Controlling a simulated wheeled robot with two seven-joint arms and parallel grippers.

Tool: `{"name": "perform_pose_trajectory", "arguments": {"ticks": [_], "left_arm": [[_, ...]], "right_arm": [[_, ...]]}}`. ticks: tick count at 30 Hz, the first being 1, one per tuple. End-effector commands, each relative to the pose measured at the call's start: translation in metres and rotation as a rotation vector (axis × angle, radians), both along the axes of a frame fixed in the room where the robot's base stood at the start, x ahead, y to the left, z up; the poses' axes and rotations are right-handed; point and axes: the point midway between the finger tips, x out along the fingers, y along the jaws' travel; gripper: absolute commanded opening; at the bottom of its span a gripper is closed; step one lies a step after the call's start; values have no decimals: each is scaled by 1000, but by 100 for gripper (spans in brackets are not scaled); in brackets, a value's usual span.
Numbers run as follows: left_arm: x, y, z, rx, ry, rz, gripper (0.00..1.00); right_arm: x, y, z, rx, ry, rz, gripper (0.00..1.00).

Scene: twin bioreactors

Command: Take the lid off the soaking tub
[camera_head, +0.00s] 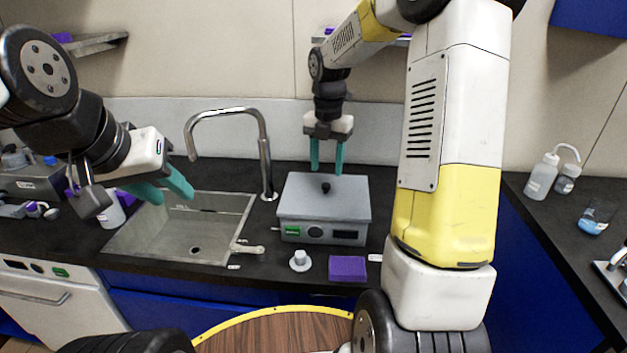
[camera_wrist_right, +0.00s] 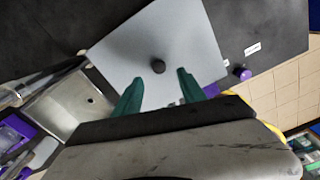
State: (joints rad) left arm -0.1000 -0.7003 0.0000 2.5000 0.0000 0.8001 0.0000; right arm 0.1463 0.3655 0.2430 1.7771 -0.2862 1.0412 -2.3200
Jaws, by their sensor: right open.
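The soaking tub (camera_head: 322,231) is a grey metal box on the dark counter, right of the sink. Its flat grey lid (camera_head: 300,192) lies on top, with a small black knob (camera_head: 325,187) in the middle. In the right wrist view the lid (camera_wrist_right: 190,38) and knob (camera_wrist_right: 158,66) show from above. My right gripper (camera_head: 327,170) points down above the lid, open and empty. In the right wrist view the knob lies a little ahead of the right fingertips (camera_wrist_right: 160,78). My left gripper (camera_head: 175,190) is above the sink's left part, its green fingers apart and empty.
The sink (camera_head: 150,232) and its tall tap (camera_head: 265,150) stand left of the tub. A purple sponge-like block (camera_head: 347,268) and a small white item (camera_head: 300,261) lie in front of it. Bottles (camera_head: 541,178) stand on the right counter.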

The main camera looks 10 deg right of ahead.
Motion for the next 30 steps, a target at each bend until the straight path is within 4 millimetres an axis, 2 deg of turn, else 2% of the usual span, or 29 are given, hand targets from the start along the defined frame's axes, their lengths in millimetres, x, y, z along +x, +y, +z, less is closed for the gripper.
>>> {"name": "perform_pose_trajectory", "arguments": {"ticks": [12,21,23,28,29,30], "left_arm": [[0,0,0,0,0,0,36],[0,0,0,0,0,0,36],[0,0,0,0,0,0,36],[0,0,0,0,0,0,36],[0,0,0,0,0,0,36],[0,0,0,0,0,0,36]], "right_arm": [[5,-2,-55,0,2,-2,48],[5,-2,-60,0,-1,-3,48],[5,-2,-60,1,-1,-3,38],[5,-2,-60,1,-1,-3,5],[5,-2,-60,1,-1,-3,0],[5,-2,-60,1,-1,-3,0]]}}
